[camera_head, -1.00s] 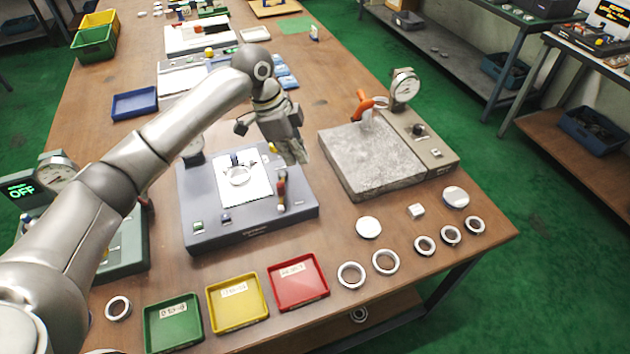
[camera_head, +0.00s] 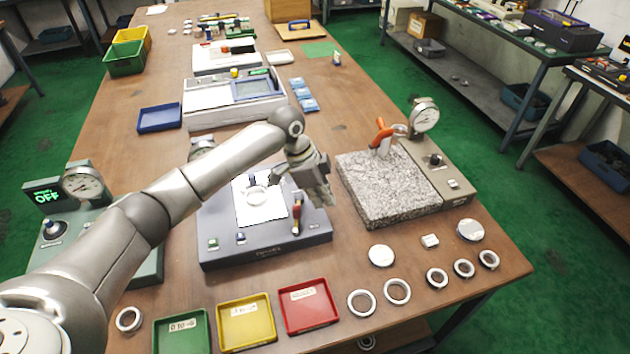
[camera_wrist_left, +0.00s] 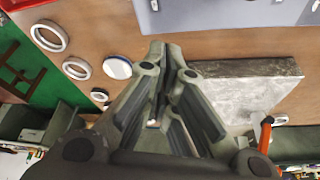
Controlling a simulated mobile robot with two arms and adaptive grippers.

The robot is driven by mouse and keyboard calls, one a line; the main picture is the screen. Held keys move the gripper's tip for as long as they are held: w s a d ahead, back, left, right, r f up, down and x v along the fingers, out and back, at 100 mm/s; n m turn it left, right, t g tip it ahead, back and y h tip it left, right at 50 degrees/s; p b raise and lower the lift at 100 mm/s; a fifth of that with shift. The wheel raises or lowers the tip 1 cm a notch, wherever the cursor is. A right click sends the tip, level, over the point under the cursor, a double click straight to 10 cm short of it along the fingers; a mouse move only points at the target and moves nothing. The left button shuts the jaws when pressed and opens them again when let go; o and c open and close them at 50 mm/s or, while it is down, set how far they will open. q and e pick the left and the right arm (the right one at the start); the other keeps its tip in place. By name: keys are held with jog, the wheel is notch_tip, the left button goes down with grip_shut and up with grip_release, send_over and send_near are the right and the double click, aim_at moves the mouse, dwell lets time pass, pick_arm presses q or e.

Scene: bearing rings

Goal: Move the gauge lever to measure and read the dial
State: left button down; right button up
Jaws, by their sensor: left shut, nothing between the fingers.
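The middle gauge is a blue-grey block (camera_head: 270,251) with a white plate (camera_head: 244,213) on top. A ring (camera_head: 257,196) sits on the plate. My left gripper (camera_head: 327,199) is shut and empty, pointing down just right of the lever, between this block and a granite gauge. In the left wrist view the shut fingertips (camera_wrist_left: 168,47) appear apart from the granite slab (camera_wrist_left: 235,95). My right gripper is not in view.
The granite gauge (camera_head: 385,190) at right has an orange lever (camera_head: 381,137) and a dial (camera_head: 424,115). A green gauge (camera_head: 150,262) at left has a display (camera_head: 47,195) reading OFF. Green (camera_head: 180,333), yellow (camera_head: 246,322) and red (camera_head: 308,306) trays and several rings line the front.

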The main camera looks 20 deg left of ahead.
aim_at(297, 210)
pick_arm(q)
jog(key=shift+x, duration=1)
jog(key=a+p, duration=0.2)
jog(key=shift+s+a+f, duration=0.15)
jog(key=shift+s+a, duration=0.2)
jog(key=shift+a, duration=0.05)
jog(key=shift+s+a, duration=0.15)
jog(key=shift+a, duration=0.35)
jog(key=shift+f, duration=0.1)
jog(key=shift+d, duration=0.1)
